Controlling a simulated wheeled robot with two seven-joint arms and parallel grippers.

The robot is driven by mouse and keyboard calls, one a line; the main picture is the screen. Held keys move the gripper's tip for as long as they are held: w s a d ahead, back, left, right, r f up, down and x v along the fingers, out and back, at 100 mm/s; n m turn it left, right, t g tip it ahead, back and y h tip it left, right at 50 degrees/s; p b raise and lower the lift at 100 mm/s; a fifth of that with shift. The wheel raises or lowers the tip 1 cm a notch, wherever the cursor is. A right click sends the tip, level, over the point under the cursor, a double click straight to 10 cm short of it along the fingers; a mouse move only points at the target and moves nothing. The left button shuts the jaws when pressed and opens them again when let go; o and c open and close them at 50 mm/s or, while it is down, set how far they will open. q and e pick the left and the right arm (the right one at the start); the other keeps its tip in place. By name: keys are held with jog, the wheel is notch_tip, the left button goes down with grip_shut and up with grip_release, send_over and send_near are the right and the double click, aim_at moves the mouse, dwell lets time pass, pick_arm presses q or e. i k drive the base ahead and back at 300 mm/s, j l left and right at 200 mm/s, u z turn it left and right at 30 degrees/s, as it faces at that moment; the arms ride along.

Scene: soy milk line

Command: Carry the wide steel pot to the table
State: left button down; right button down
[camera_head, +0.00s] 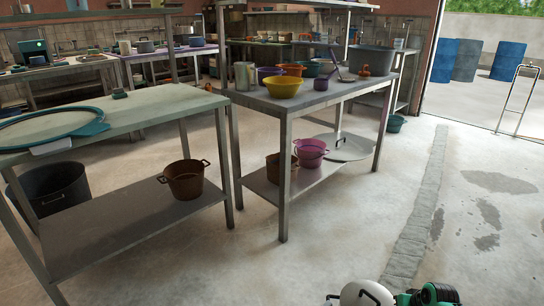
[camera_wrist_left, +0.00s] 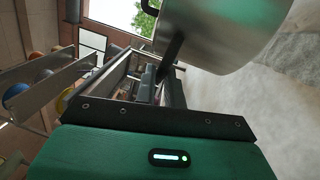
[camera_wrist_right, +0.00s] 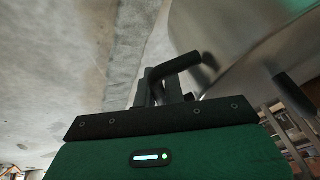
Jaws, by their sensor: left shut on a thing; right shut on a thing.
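The wide steel pot (camera_wrist_left: 225,40) fills the upper right of the left wrist view, and its wall also shows in the right wrist view (camera_wrist_right: 245,35). My left gripper (camera_wrist_left: 165,78) is shut on a dark handle of the pot. My right gripper (camera_wrist_right: 168,95) is shut on another dark bent handle at the pot's side. Two steel tables stand ahead: a left one (camera_head: 150,104) with a teal-rimmed round item, and a middle one (camera_head: 310,101) loaded with bowls.
A yellow bowl (camera_head: 283,87), a grey pot (camera_head: 370,60) and several other vessels crowd the middle table. The left table's right half is mostly bare. Brown pots (camera_head: 185,180) sit on lower shelves. Open concrete floor (camera_head: 320,250) lies before the tables. Blue barrels (camera_head: 467,60) stand outside.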

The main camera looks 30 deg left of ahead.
aim_at(120, 110)
jog(key=u, duration=1.6)
jog(key=i+l, duration=0.65)
jog(key=i+u, duration=0.05)
